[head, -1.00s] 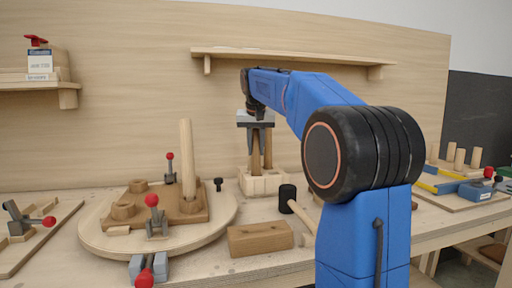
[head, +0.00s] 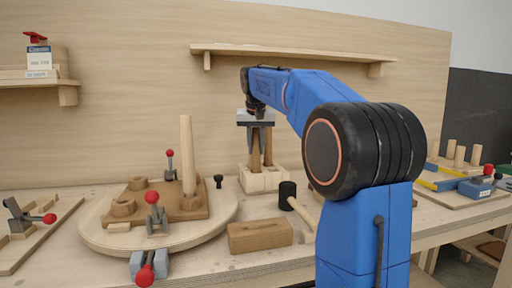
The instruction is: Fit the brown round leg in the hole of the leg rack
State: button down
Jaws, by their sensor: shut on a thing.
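The leg rack (head: 265,181) is a pale wooden block with square openings, standing at the back of the bench near the middle. My gripper (head: 257,138) points down above the rack and is shut on a brown round leg (head: 255,158). The leg hangs almost upright, leaning slightly, with its lower end at the rack's top. I cannot tell from here whether that end is inside a hole. A second brown leg (head: 268,150) stands close beside it on the right. The jaws hide the upper part of the held leg.
A round turntable (head: 100,232) at left carries a brown board, a tall pale post (head: 187,155) and red-knobbed clamps. A black-headed mallet (head: 288,195) and a brown wooden block (head: 260,236) lie in front of the rack. A shelf (head: 290,54) hangs above.

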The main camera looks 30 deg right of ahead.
jog(key=c, duration=1.4)
grip_release()
jog(key=v, duration=1.7)
jog(key=shift+r, duration=0.15)
jog(key=shift+s+a, duration=0.1)
jog(key=shift+s, duration=0.05)
